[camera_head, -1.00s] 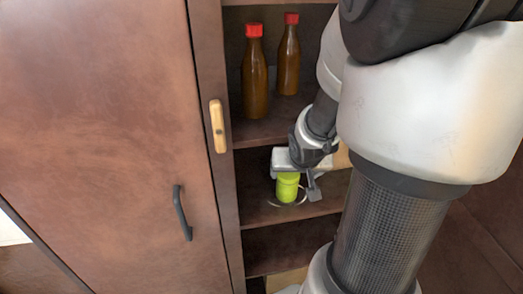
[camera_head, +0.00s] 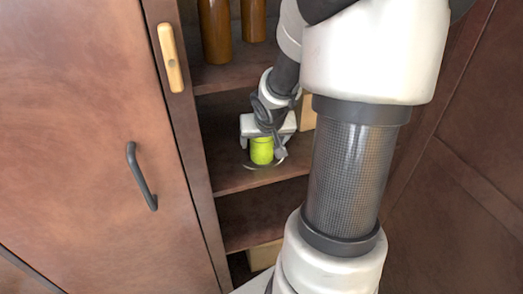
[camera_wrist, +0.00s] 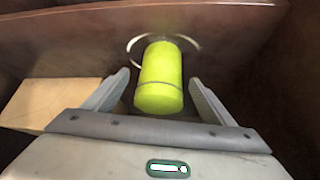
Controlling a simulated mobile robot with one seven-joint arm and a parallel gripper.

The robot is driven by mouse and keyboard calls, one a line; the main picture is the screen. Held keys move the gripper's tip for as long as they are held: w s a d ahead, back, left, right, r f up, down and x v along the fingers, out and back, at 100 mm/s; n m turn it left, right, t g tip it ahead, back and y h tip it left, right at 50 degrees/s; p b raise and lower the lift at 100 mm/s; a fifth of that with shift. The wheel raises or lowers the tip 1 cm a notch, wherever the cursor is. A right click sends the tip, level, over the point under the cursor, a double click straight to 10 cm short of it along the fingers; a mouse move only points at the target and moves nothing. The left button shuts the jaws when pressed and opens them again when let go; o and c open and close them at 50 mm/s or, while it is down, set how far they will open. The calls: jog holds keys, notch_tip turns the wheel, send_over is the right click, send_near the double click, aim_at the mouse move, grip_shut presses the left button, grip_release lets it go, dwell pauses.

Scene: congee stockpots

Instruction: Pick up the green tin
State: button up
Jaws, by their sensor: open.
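The green tin (camera_head: 262,151) stands on the middle shelf (camera_head: 226,177) of an open cabinet, with a pale ring around its base. In the wrist view the bright yellow-green tin (camera_wrist: 160,78) lies between the two fingers of my gripper (camera_wrist: 161,84). The fingers are apart, one on each side, with a gap visible to the tin. In the head view my gripper (camera_head: 264,146) is at the tin and hides its upper part.
Two brown bottles, one at left (camera_head: 214,30) and one at right (camera_head: 253,20), stand on the shelf above. A light wooden box (camera_wrist: 58,103) is beside my gripper. A closed cabinet door with a dark handle (camera_head: 141,176) is at left.

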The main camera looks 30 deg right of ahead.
jog(key=b+x, duration=0.3)
jog(key=x, duration=0.2)
jog(key=shift+s+a+f+b, duration=0.1)
jog(key=shift+a+f+b, duration=0.1)
jog(key=shift+b, duration=0.1)
jog(key=shift+d, duration=0.1)
jog(key=shift+r, duration=0.1)
jog(key=c, duration=1.4)
